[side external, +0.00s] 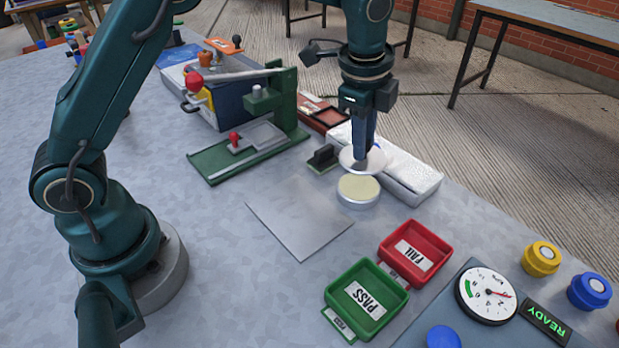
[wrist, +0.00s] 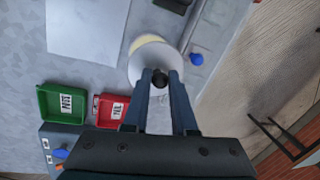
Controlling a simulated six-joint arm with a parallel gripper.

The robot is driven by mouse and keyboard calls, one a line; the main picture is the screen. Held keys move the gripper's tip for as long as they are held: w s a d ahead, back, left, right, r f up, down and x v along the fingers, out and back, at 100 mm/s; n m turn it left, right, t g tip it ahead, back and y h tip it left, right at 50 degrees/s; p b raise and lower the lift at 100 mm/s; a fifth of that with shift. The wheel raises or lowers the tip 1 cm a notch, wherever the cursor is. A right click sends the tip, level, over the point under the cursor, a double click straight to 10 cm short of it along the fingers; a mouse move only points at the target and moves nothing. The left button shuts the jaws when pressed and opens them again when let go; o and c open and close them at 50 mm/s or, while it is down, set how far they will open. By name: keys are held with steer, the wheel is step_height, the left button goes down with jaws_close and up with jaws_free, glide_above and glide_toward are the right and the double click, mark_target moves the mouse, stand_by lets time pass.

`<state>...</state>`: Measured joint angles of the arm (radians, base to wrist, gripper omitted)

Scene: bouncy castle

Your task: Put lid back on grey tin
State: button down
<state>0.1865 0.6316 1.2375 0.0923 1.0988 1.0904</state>
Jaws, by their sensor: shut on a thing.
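The grey tin (side external: 358,191) stands open on the table, with a pale cream surface showing inside its rim. My gripper (side external: 363,152) points down and is shut on the lid (side external: 350,161), a light grey disc, held above and just behind the tin in the side view. In the wrist view, my gripper (wrist: 160,78) grips the lid's dark knob, and the lid (wrist: 148,58) looks roughly level. There the lid covers most of the tin (wrist: 142,41), leaving only a cream edge visible. The lid and tin look apart in the side view.
A long silvery wrapped block (side external: 405,175) lies close behind the tin. A dark stamp-like block (side external: 323,157) and a green lever press (side external: 255,135) stand to the left. Red (side external: 432,243) and green (side external: 383,288) trays sit in front. A flat grey sheet (side external: 298,220) lies nearby.

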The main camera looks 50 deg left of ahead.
steer(key=shift+f, duration=2.8)
steer(key=shift+f, duration=0.15)
steer(key=shift+c, duration=0.8)
jaws_free()
steer(key=shift+r, duration=3.5)
steer(key=shift+c, duration=0.3)
jaws_close()
